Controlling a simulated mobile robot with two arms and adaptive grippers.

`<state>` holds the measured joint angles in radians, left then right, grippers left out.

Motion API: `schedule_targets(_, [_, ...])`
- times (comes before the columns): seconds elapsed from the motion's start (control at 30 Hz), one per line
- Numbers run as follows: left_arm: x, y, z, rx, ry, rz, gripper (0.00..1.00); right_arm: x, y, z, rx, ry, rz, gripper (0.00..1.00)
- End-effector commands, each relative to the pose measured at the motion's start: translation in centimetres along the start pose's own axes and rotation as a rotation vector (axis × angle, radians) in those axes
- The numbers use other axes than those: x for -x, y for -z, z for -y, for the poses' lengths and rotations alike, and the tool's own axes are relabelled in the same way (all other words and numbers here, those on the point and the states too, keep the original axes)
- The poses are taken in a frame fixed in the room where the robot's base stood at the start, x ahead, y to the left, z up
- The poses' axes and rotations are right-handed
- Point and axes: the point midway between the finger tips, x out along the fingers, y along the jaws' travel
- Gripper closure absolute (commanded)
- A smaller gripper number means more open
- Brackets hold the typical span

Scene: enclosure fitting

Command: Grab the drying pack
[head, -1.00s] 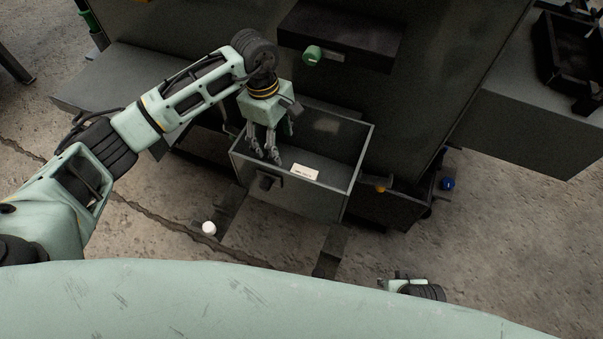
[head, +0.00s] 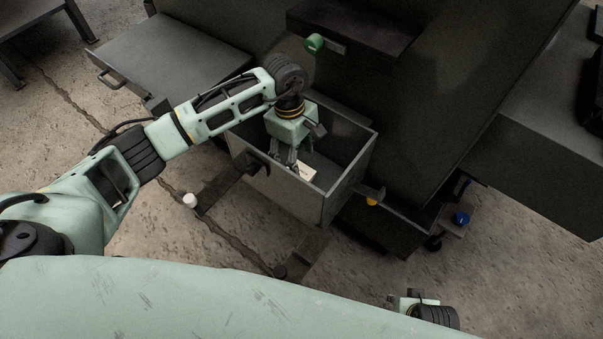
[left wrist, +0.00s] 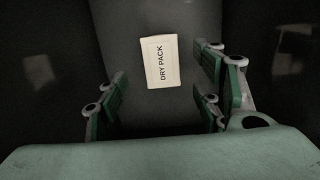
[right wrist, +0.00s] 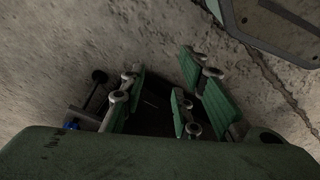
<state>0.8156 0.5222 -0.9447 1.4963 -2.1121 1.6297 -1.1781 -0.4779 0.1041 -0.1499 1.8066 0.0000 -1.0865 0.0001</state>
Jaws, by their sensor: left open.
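The drying pack is a small cream packet (left wrist: 162,61) printed "DRY PACK". It lies flat on the floor of an open grey drawer (head: 345,193). In the head view the pack (head: 306,171) shows partly beside my left gripper (head: 291,163), which reaches down into the drawer. In the left wrist view my left gripper (left wrist: 160,98) is open, with the pack ahead of its fingers and between them, apart from them.
The drawer walls stand close around my left gripper. A dark cabinet with a green knob (head: 315,42) rises behind. A blue knob (head: 461,218) is at right. A grey bench (head: 175,65) is at upper left.

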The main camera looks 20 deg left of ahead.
Motion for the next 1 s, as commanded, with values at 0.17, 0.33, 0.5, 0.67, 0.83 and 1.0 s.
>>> schedule_targets(0.17, [-2.9, 0.0, 0.3, -0.001, 0.004, 0.003, 0.39, 0.5, 0.1, 0.0, 0.0, -0.001, 0.002, 0.71])
schedule_targets(0.33, [-4.5, 0.1, 0.2, -0.001, 0.001, 0.001, 0.39, 1.6, 0.8, -0.2, -0.001, -0.003, -0.01, 0.71])
schedule_targets(0.5, [-4.4, 0.1, 0.2, -0.002, 0.001, 0.0, 0.39, 1.6, 0.8, -0.1, -0.001, -0.003, -0.01, 0.71])
schedule_targets(0.67, [-4.4, 0.1, 0.2, -0.002, 0.001, 0.001, 0.51, 1.5, 0.7, -0.1, -0.001, -0.002, -0.006, 0.71])
schedule_targets(0.83, [-4.4, 0.1, 0.2, -0.002, 0.001, 0.001, 0.66, 1.5, 0.7, -0.1, -0.001, -0.002, -0.006, 0.71])
schedule_targets(1.0, [-4.4, 0.1, 0.2, -0.002, 0.001, 0.001, 0.81, 1.5, 0.7, -0.1, -0.001, -0.002, -0.006, 0.71])
